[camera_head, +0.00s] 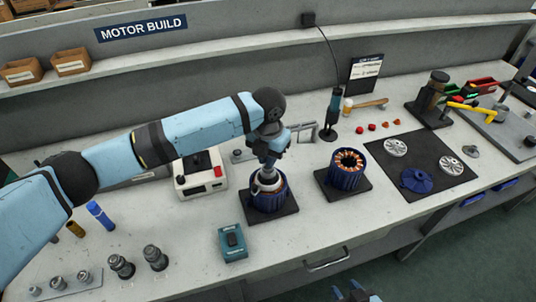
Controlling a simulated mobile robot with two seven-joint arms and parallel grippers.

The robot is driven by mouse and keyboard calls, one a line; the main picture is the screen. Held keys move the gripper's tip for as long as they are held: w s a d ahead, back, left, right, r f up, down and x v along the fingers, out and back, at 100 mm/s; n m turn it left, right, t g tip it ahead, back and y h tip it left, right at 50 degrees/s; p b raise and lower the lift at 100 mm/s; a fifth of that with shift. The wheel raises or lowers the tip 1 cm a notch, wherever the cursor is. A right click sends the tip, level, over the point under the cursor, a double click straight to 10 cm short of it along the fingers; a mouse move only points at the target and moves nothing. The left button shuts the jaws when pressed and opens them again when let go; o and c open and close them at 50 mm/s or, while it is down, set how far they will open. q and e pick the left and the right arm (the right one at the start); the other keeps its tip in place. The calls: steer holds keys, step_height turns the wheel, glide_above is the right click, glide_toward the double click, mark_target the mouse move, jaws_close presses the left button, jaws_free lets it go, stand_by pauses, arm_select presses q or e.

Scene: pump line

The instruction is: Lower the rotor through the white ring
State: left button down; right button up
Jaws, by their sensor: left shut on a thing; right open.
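My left gripper (269,158) is shut on the metal rotor (267,174) and holds it upright over a blue motor housing (268,203). The white ring (256,186) shows at the housing's mouth. The rotor's lower part is hidden by the ring and housing, so I cannot tell how deep it sits. The housing has copper windings and stands on a black square base (285,212). My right gripper (352,291) is open and empty at the bottom edge of the view, away from the housing.
A second blue housing with copper windings (346,170) stands on its own base to the right. A black mat (433,150) holds metal discs and a blue cover.

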arm_select(q)
steer(key=shift+f+b, duration=0.45)
steer(key=shift+f, duration=0.8)
steer(key=c, duration=0.8)
jaws_free()
steer(key=shift+c, duration=0.2)
step_height(320, 180, up, 5)
steer(key=p, duration=0.4)
steer(key=shift+p, duration=0.35)
